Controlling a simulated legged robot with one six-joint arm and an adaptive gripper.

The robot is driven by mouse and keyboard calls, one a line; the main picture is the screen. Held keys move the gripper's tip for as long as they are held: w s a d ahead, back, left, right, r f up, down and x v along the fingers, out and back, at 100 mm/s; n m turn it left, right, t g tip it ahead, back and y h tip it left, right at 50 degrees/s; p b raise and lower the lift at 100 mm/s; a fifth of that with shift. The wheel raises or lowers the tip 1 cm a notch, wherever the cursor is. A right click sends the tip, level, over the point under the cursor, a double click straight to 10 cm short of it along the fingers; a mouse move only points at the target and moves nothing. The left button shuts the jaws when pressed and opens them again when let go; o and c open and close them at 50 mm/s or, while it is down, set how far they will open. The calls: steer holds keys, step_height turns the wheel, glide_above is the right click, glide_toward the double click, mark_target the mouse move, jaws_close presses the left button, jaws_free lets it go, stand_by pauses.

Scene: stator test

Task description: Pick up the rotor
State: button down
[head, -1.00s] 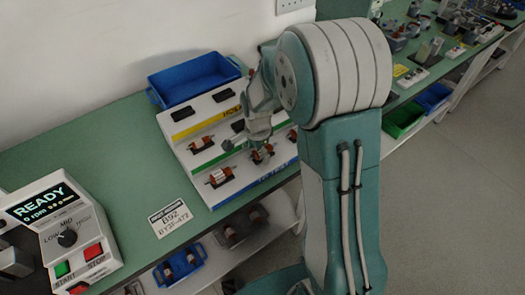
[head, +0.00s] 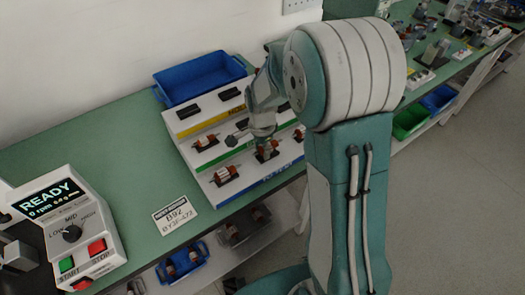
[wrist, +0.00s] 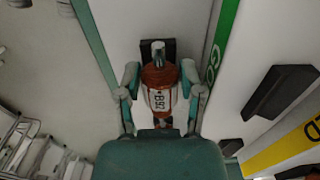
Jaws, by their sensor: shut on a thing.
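The rotor (wrist: 159,97), red-brown with a white label that seems to read B92 and a metal shaft end, is in the middle of the wrist view. My gripper (wrist: 158,88) has its two fingers on either side of the rotor and is shut on it. The rotor is at a black holder (wrist: 172,48) on the white stepped rack. In the head view my gripper (head: 265,148) is at the lower step of the rack, with the rotor mostly hidden. I cannot tell whether the rotor is clear of its holder.
The stepped rack (head: 245,172) holds other rotors, one at its lower left (head: 224,175), plus empty black holders. A blue bin (head: 198,80) stands behind it. A control box (head: 68,228) reading READY and a B92 card (head: 174,215) are on the green bench (head: 120,150).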

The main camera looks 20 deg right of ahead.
steer(key=s+a+r, duration=0.2)
steer(key=s+r, duration=0.9)
steer(key=s, duration=0.3)
steer(key=shift+a+r, duration=0.2)
steer(key=shift+r, duration=0.2)
steer(key=shift+w, duration=0.1)
steer(key=shift+r, duration=2.5)
